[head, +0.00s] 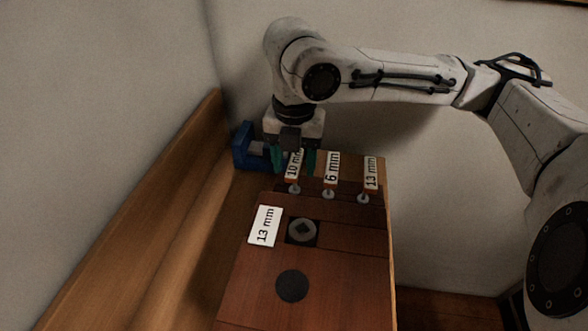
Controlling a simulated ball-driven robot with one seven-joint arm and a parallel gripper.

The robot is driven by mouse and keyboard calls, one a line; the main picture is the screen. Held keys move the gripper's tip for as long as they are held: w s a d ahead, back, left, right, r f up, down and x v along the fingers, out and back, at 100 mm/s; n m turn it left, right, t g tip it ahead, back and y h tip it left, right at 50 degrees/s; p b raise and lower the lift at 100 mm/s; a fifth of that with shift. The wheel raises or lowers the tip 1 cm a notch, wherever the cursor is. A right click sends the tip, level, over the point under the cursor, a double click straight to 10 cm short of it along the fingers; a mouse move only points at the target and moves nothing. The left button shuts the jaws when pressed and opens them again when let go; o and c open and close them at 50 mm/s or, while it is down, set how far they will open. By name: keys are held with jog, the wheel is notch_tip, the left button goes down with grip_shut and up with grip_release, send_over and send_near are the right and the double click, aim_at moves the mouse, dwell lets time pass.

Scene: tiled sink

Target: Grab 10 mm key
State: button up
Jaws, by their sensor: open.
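Three keys with white size labels stand in a row near the far end of the wooden block. The 10 mm key (295,166) is at the left of the row, the 6 mm key (331,170) in the middle and the 13 mm key (370,174) at the right. My gripper (292,160) points down at the 10 mm key, with its green fingers open. One finger shows on each side of the label, in picture terms. The top of the label is partly hidden by the gripper. I cannot tell whether the fingers touch it.
A blue vise-like object (241,147) stands left of my gripper. Walls rise at the left and back.

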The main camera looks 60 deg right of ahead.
jog(key=shift+f, duration=1.75)
grip_shut()
